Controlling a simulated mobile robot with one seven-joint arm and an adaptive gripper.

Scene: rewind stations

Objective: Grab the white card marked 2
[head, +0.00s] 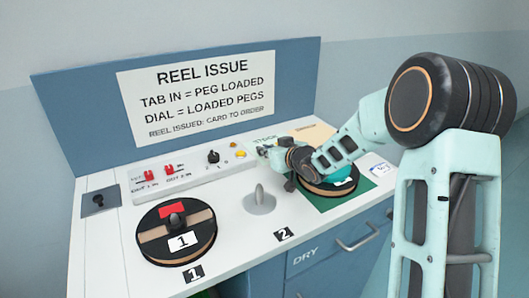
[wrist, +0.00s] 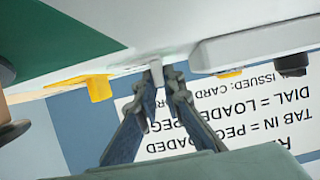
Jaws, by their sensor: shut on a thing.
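My gripper (wrist: 163,82) is shut on a small white piece (wrist: 156,70) that shows between its fingertips in the wrist view. No number can be read on the piece, so I cannot tell whether it is the card marked 2. In the head view my gripper (head: 268,151) is at the back of the worktop, between the console and the right reel, and its fingers are small and partly hidden. A white card marked 1 (head: 183,241) lies on the left reel (head: 157,248). A black label marked 2 (head: 284,234) is on the worktop's front edge.
The right reel (head: 327,189) sits on a green mat (head: 357,193) below my wrist. A grey upright knob (head: 259,200) stands mid-worktop. The switch console (head: 190,177) runs along the back panel. A yellow piece (wrist: 98,87) is beside my fingers. A white-and-blue card (head: 381,169) lies right.

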